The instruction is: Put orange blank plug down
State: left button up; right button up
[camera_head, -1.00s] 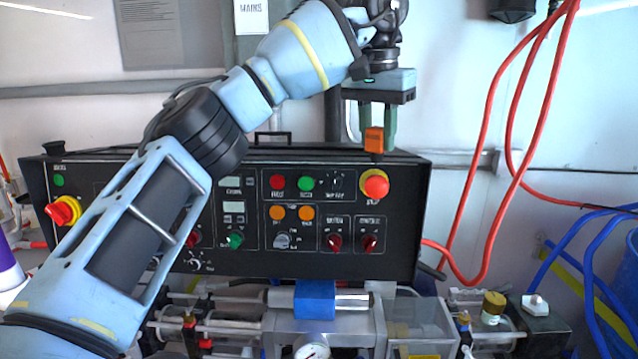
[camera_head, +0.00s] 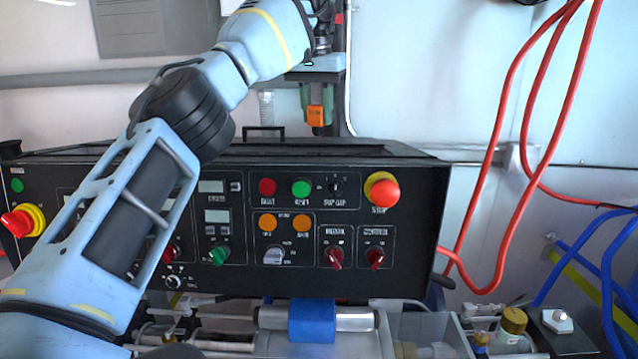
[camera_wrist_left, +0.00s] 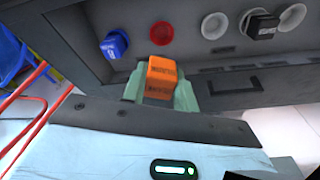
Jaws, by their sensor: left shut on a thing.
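The orange blank plug (camera_head: 315,115) is a small orange block with dark lettering, seen close up in the left wrist view (camera_wrist_left: 161,78). My left gripper (camera_head: 316,106) is shut on it, with a green finger on each side. In the head view the plug hangs below the fingers, above and behind the top of the black control panel. In the wrist view the gripper (camera_wrist_left: 161,92) holds the plug in front of a dark grey face with a row of round sockets. My right gripper is not in view.
The wrist view shows a blue plug (camera_wrist_left: 115,44), a red ring socket (camera_wrist_left: 161,33), pale ring sockets (camera_wrist_left: 215,25) and a black plug (camera_wrist_left: 259,24) in the grey face. The black control panel (camera_head: 410,215) stands below my arm. Red hoses (camera_head: 500,150) hang at the right.

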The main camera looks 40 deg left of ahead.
aim_at(316, 126)
pick_arm(q)
jog(key=shift+s, duration=0.1)
jog(key=shift+f, duration=0.3)
notch_tip(316, 126, down, 4)
jog(key=shift+f+p, duration=0.2)
jog(key=shift+p, duration=0.45)
jog(key=shift+f, duration=0.6)
jog(key=shift+f+p, duration=0.4)
jog(key=shift+f, duration=1.5)
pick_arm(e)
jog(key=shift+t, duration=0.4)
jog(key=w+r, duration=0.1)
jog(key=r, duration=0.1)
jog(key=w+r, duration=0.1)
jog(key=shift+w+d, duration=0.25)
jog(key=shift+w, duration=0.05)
pick_arm(q)
jog(key=o, duration=1)
jog(key=shift+f, duration=0.1)
jog(key=shift+c, duration=0.2)
